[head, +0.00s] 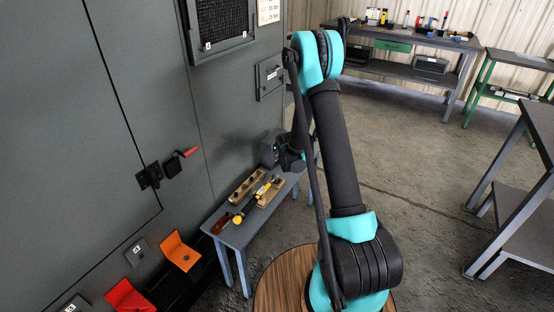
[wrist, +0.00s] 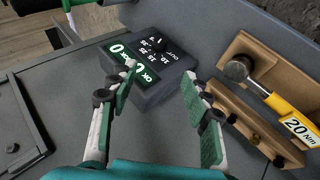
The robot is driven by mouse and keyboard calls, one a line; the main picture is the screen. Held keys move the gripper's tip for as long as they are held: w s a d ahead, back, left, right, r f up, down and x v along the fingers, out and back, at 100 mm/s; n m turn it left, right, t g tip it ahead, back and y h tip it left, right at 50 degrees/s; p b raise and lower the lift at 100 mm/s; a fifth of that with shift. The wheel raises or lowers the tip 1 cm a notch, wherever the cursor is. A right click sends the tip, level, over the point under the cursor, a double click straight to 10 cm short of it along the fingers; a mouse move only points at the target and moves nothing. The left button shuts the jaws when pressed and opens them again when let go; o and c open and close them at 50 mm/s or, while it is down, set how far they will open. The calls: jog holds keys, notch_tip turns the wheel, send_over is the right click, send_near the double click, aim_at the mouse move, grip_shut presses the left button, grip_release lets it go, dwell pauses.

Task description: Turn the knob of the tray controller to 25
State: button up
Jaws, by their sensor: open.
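The tray controller (wrist: 157,92) is a dark box with a printed dial scale, numbers and green display patches. Its knob (wrist: 157,41) looks like a small black round piece among the dial numbers; its pointer setting is too small to read. In the head view the controller (head: 269,149) stands at the far end of the small bench. My gripper (wrist: 158,76) is open and empty, with one green-padded finger on each side of the controller's near part. The fingertips do not close on the knob. In the head view my gripper (head: 291,160) is beside the controller, partly hidden by my arm.
A yellow torque tool marked 20 Nm (wrist: 297,124) lies on a wooden holder (wrist: 259,104) right of the controller. The small bench (head: 238,233) stands against a grey cabinet (head: 130,110) with a red-handled latch (head: 180,162).

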jog(key=x, duration=1.6)
jog(key=shift+w+f, duration=0.2)
jog(key=shift+f, duration=0.1)
jog(key=shift+c, duration=0.2)
grip_shut()
jog(key=shift+d+g, duration=0.1)
jog(key=shift+g, duration=0.3)
jog(key=g+y, duration=0.1)
jog(key=m+g+y, duration=0.1)
jog(key=shift+w+d+r+g, duration=0.2)
jog(key=shift+w+g, duration=0.1)
jog(key=shift+g, duration=0.1)
jog(key=shift+w+d+m+g+y, duration=0.1)
jog(key=shift+m+g+y, duration=0.15)
jog(key=shift+g+y, duration=0.5)
jog(key=shift+w+m+g+y, duration=0.2)
jog(key=shift+g+y, duration=0.35)
jog(key=shift+g, duration=0.4)
